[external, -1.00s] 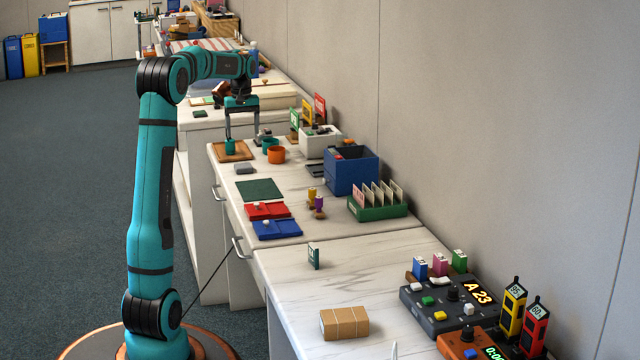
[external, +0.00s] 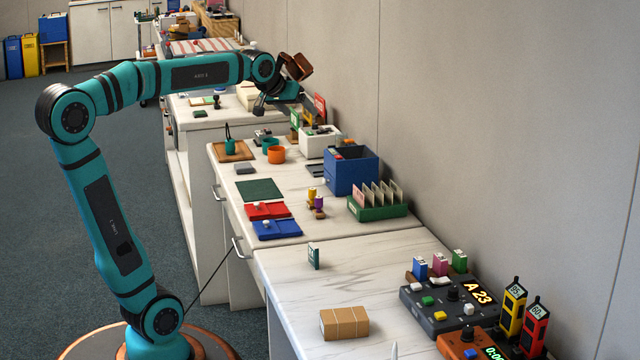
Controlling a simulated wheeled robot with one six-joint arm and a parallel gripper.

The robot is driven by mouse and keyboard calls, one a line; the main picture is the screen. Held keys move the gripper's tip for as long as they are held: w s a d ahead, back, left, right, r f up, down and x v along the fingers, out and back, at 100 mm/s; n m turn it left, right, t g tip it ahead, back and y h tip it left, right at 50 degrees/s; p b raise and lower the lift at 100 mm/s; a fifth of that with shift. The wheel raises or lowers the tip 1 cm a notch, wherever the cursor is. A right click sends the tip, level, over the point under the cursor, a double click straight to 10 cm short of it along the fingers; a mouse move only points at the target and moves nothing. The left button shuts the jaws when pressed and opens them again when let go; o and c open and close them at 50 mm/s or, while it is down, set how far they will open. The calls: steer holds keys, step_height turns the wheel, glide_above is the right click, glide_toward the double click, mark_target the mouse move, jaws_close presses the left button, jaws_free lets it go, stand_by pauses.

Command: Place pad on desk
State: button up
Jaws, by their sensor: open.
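A flat dark green pad (external: 260,189) lies on the white marbled desk (external: 290,205), left of the blue open box. A small grey block (external: 245,168) lies just behind it. A red flat case (external: 267,211) and a blue flat case (external: 277,229) lie in front of the green pad; which of these the task calls the pad I cannot tell. My gripper (external: 284,107) is raised and tilted over the back of the desk, near the coloured cards. It is open, with nothing seen between its fingers. It is apart from the green pad.
A blue box (external: 352,172), a green card rack (external: 378,205) and a white box (external: 319,142) line the wall side. A teal cup (external: 230,146) on a board and an orange ring (external: 276,155) stand at the back. The near desk has clear room around a brown parcel (external: 344,323).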

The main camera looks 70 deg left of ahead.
steer(key=s+d+r+m+t+h, duration=0.1)
steer(key=s+d+m+t, duration=0.2)
steer(key=s+d, duration=0.2)
steer(key=s+d+r+m+t+h, duration=0.1)
steer(key=s+d, duration=0.4)
steer(key=d, duration=0.6)
steer(key=s+d+r+m+t+h, duration=0.2)
steer(key=s+d+m+t, duration=0.2)
steer(key=d, duration=0.5)
steer(key=shift+s+r+m+t, duration=0.3)
steer(key=shift+s+r+t, duration=0.1)
steer(key=shift+s+t, duration=0.4)
